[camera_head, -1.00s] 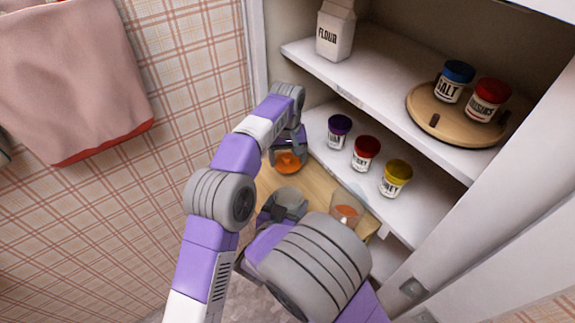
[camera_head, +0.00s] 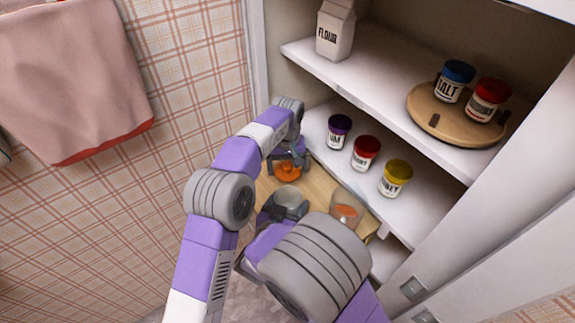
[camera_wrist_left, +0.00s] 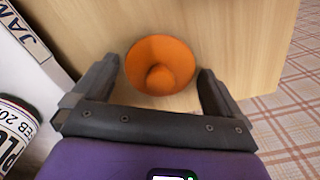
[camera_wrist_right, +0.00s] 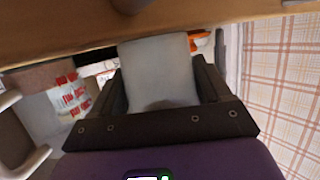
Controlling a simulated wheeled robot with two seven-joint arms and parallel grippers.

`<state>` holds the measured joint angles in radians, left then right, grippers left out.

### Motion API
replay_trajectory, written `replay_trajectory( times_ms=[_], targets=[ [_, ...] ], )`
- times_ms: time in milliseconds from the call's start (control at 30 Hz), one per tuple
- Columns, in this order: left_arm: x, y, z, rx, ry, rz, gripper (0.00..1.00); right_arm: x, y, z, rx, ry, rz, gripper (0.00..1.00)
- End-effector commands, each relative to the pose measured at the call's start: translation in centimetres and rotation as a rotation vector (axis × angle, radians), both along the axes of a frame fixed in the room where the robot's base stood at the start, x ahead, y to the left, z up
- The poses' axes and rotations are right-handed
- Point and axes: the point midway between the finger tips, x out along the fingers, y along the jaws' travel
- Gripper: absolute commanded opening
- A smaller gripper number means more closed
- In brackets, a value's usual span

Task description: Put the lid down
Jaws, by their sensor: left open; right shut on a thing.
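The orange lid (camera_head: 289,173) with a round knob is on the wooden surface at the foot of the cupboard. In the left wrist view the lid (camera_wrist_left: 160,65) sits between the spread fingers of my left gripper (camera_wrist_left: 158,74), with the knob facing the camera. The left gripper is open around it; I cannot tell if a finger touches it. My right gripper (camera_head: 283,207) is lower in the head view and shut on a pale grey jar (camera_head: 288,194). The jar (camera_wrist_right: 158,72) also fills the space between the fingers in the right wrist view.
A clear glass (camera_head: 345,213) with orange contents stands on the wood at the right. Purple (camera_head: 339,129), red (camera_head: 366,152) and yellow-lidded (camera_head: 396,177) jars stand on the lower shelf, close to the left arm. A flour carton (camera_head: 335,30) and round wooden tray (camera_head: 428,117) are above.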

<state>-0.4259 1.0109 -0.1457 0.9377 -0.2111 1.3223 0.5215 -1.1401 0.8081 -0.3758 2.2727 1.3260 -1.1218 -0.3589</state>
Motion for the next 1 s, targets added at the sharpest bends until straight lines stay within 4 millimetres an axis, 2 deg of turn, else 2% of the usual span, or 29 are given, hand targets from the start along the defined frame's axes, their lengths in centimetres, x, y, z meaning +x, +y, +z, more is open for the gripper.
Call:
replay_trajectory(
  times_ms=[167,400,533,700,1000],
  targets=[
    [0.1,0.0,1.1,-0.002,-0.003,0.000,1.00,0.0,0.0,0.0,0.000,0.000,0.000,0.47],
    [0.1,-0.1,5.4,-0.003,-0.004,0.000,1.00,0.0,0.0,0.0,0.000,0.000,0.000,0.47],
    [0.1,-0.1,6.8,-0.001,-0.002,-0.001,1.00,0.0,0.0,0.0,0.000,0.000,0.000,0.47],
    [0.0,0.0,7.8,-0.001,-0.001,-0.001,1.00,0.0,0.0,0.0,0.000,0.000,0.000,0.47],
    [0.0,0.0,7.8,0.000,0.000,-0.001,1.00,0.0,0.0,0.0,0.000,0.000,0.000,0.47]
  ],
)
